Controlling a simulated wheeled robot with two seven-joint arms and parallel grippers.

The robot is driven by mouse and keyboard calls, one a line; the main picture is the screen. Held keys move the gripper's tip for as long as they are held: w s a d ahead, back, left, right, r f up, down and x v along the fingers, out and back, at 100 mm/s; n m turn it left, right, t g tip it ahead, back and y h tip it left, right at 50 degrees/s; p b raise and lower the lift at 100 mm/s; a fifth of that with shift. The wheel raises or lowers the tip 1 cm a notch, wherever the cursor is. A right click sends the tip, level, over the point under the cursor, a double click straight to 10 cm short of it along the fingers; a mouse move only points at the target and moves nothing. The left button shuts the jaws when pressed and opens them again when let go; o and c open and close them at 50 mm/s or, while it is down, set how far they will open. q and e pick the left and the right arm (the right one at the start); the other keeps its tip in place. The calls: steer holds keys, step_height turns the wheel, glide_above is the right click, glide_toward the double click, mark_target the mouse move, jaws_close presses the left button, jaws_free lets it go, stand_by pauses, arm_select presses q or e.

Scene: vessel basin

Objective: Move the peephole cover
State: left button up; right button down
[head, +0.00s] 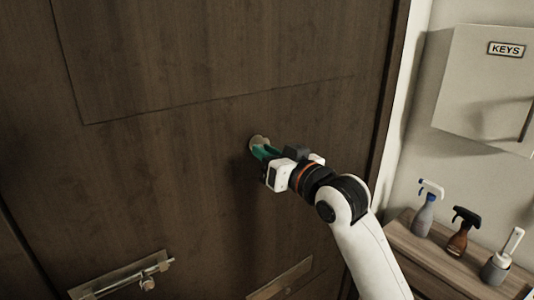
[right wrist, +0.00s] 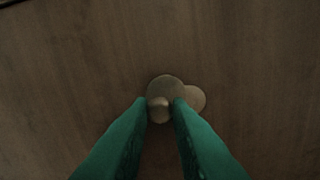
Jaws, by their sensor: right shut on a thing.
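The peephole cover (head: 258,141) is a small pale metal disc on the dark wooden door, in the middle of the head view. In the right wrist view the round cover (right wrist: 165,87) overlaps a second round plate (right wrist: 195,99) at its right, and a small knob (right wrist: 159,108) stands out at its lower edge. My right gripper (head: 262,152) reaches the cover from the lower right. Its green fingertips (right wrist: 160,109) are shut on the knob, one on each side. The fingers hide part of the cover in the head view. My left gripper is not in view.
A slide bolt (head: 125,282) is on the door at the lower left, and a metal plate (head: 280,280) is at the bottom. At the right, a shelf (head: 440,262) holds spray bottles (head: 425,212) below a KEYS box (head: 488,85). The door around the cover is clear.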

steer(key=shift+w+d+f+n, duration=0.25)
steer(key=shift+d+n, duration=0.15)
steer(key=shift+n, duration=1.45)
steer(key=shift+w+d+f+n, duration=0.2)
steer(key=shift+w+d+n, duration=0.15)
steer(key=shift+n, duration=1.45)
steer(key=shift+w+d+f+n, duration=0.25)
steer(key=shift+d+n, duration=0.15)
steer(key=shift+n, duration=1.45)
steer(key=c, duration=1.3)
jaws_free()
steer(key=shift+c, duration=0.2)
steer(key=shift+s, duration=0.1)
